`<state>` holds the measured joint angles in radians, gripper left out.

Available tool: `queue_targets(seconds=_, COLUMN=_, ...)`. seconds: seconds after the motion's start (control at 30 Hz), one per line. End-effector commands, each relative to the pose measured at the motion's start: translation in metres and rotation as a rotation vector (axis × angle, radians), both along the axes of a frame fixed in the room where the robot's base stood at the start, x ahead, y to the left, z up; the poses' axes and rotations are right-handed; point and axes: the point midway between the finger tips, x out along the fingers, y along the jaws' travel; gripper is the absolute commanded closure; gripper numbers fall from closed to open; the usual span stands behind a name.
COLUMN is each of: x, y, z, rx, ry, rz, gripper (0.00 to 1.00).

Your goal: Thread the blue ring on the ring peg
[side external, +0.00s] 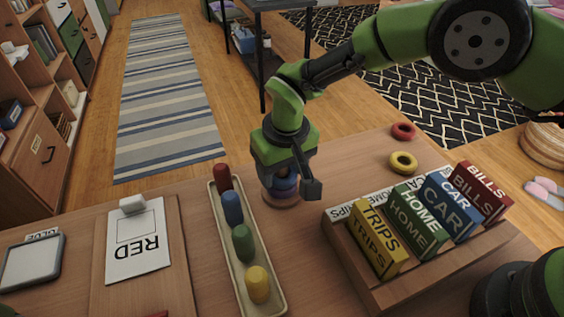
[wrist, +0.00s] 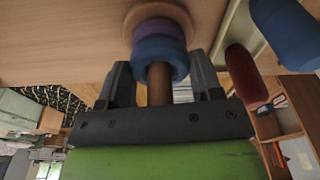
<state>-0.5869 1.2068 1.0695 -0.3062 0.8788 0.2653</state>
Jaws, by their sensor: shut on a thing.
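My gripper (side external: 287,180) is shut on the blue ring (side external: 285,186), low over the table. In the wrist view, the gripper's fingers (wrist: 160,73) hold the blue ring (wrist: 158,52) from both sides. The wooden ring peg (wrist: 159,86) passes through the ring's hole and sticks out between the fingers. A purple ring (wrist: 155,33) is on the peg beyond the blue one, close against it or nearly so. The peg's round wooden base (wrist: 160,13) shows past the purple ring and also in the side view (side external: 281,201). The gripper hides most of the peg there.
A red ring (side external: 403,131) and a yellow ring (side external: 403,162) lie loose at the back right. A long tray (side external: 272,298) of coloured cylinders stands close left of the peg. A wooden box (side external: 378,293) with labelled blocks stands to the right. A board with a RED card (side external: 137,252) lies at left.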

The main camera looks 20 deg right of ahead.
Motion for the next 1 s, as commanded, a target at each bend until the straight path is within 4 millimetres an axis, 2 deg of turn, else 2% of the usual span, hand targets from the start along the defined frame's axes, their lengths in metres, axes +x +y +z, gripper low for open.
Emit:
queue_targets(seconds=0.4, x=-0.001, y=0.000, z=-0.007, rx=-0.003, ry=0.001, rz=0.006, gripper=0.63)
queue_targets(seconds=0.43, x=-0.001, y=0.000, z=-0.007, rx=-0.003, ry=0.001, rz=0.006, gripper=0.36)
queue_targets(seconds=0.53, x=-0.001, y=0.000, z=-0.007, rx=-0.003, ry=0.001, rz=0.006, gripper=0.13)
queue_targets(seconds=0.57, x=-0.001, y=0.000, z=-0.007, rx=-0.003, ry=0.001, rz=0.006, gripper=0.11)
queue_targets(seconds=0.87, x=-0.001, y=0.000, z=-0.004, rx=-0.002, ry=0.000, rz=0.006, gripper=0.11)
queue_targets(seconds=1.0, x=-0.002, y=0.000, z=0.013, rx=-0.001, ry=-0.001, rz=0.004, gripper=0.11)
